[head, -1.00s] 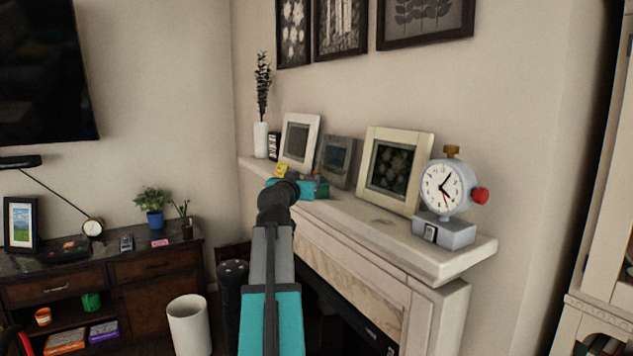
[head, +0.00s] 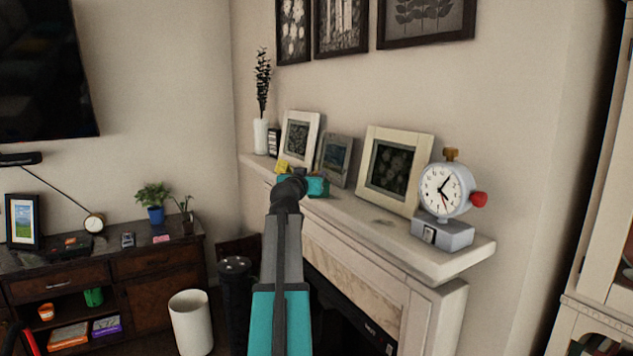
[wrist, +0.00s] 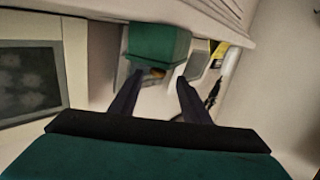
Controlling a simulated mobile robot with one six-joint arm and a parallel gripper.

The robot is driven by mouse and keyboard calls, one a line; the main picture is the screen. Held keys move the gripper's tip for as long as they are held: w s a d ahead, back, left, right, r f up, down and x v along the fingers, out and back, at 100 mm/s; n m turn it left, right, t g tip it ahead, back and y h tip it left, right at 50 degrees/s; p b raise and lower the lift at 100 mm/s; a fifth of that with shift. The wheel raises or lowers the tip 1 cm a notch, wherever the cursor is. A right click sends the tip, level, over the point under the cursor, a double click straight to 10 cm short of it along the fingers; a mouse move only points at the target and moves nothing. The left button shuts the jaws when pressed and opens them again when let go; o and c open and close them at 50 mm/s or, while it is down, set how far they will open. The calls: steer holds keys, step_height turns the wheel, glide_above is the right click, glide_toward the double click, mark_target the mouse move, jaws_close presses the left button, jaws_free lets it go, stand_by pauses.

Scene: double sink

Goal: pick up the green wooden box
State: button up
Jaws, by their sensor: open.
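The green wooden box (wrist: 158,43) is at the top middle of the wrist view, at the mantel's edge. My gripper (wrist: 160,75) is open, with its two dark fingers pointing toward the box and their tips near its lower edge in the picture. Nothing is held between the fingers, and I cannot tell whether they touch the box. In the head view my arm reaches up to the mantel, where a teal patch shows beside its dark wrist joint; I cannot tell whether it is the box or part of my gripper.
The mantel (head: 397,231) holds a cream picture frame (head: 423,152), a smaller grey frame (head: 335,158), a white frame (head: 310,128), a white vase (head: 260,137) and a clock (head: 443,190). A small yellow thing (head: 282,166) shows near my wrist. The front right of the mantel is partly clear.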

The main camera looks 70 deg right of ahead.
mark_target(316, 172)
steer(key=shift+d, duration=0.1)
steer(key=shift+d+r+p, duration=0.15)
steer(key=shift+d+p, duration=0.9)
steer(key=shift+d, duration=0.05)
steer(key=shift+d+p, duration=0.7)
steer(key=shift+d, duration=0.4)
steer(key=shift+d+f, duration=0.25)
steer(key=shift+d, duration=0.1)
jaws_close()
steer(key=shift+r, duration=0.15)
step_height(316, 172, up, 18)
steer(key=b, duration=0.5)
steer(key=shift+b, duration=0.3)
